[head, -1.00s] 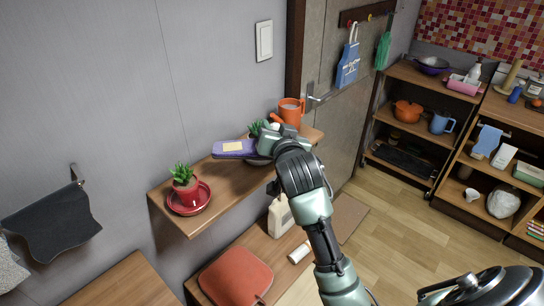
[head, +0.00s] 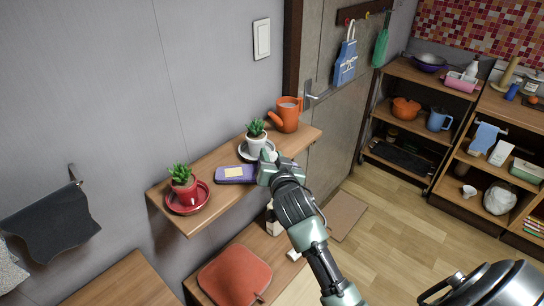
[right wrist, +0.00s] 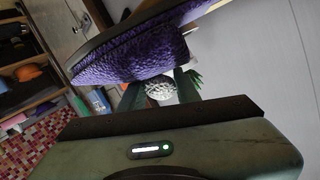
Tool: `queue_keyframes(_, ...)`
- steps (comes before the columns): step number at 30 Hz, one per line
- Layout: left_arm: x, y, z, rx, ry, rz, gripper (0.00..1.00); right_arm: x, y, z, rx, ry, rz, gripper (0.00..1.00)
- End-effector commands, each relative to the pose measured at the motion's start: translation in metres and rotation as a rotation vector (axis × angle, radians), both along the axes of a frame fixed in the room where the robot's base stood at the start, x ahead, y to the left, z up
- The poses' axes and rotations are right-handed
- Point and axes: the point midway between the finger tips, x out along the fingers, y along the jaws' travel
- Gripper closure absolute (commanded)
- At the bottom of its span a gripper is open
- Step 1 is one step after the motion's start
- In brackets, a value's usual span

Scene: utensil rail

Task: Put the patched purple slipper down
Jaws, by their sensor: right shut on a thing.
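The purple slipper (head: 236,174) with a pale yellow patch is over the wooden shelf (head: 215,203), between the red potted plant and the white one. My right gripper (head: 266,170) is shut on its right end. In the right wrist view the slipper (right wrist: 130,50) shows as bumpy purple material, with the gripper fingers against it. The slipper looks about level and low over the shelf; I cannot tell whether it touches the board. My left gripper is not in view.
A red-potted plant (head: 184,184) on a red saucer (head: 203,197) stands to the left. A white-potted plant (head: 256,140) stands just behind the slipper, and an orange watering can (head: 289,116) farther right. A lower bench (head: 262,240) holds a red cushion (head: 234,278).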

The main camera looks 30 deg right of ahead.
Motion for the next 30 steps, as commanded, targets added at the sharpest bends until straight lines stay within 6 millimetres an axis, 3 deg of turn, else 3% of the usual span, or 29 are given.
queue_keyframes(1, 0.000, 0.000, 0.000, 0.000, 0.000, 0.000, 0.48, 0.000, 0.000, -0.001, 0.001, 0.000, 0.000, 0.59)
queue_keyframes(3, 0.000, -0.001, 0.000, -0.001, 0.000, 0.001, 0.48, 0.000, 0.000, 0.000, 0.001, 0.000, 0.000, 0.46)
queue_keyframes(16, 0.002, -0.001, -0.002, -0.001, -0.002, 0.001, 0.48, -0.008, 0.003, 0.002, 0.002, -0.001, 0.001, 0.46)
queue_keyframes(30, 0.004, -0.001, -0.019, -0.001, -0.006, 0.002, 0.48, -0.092, 0.030, 0.020, 0.003, -0.001, 0.000, 0.46)
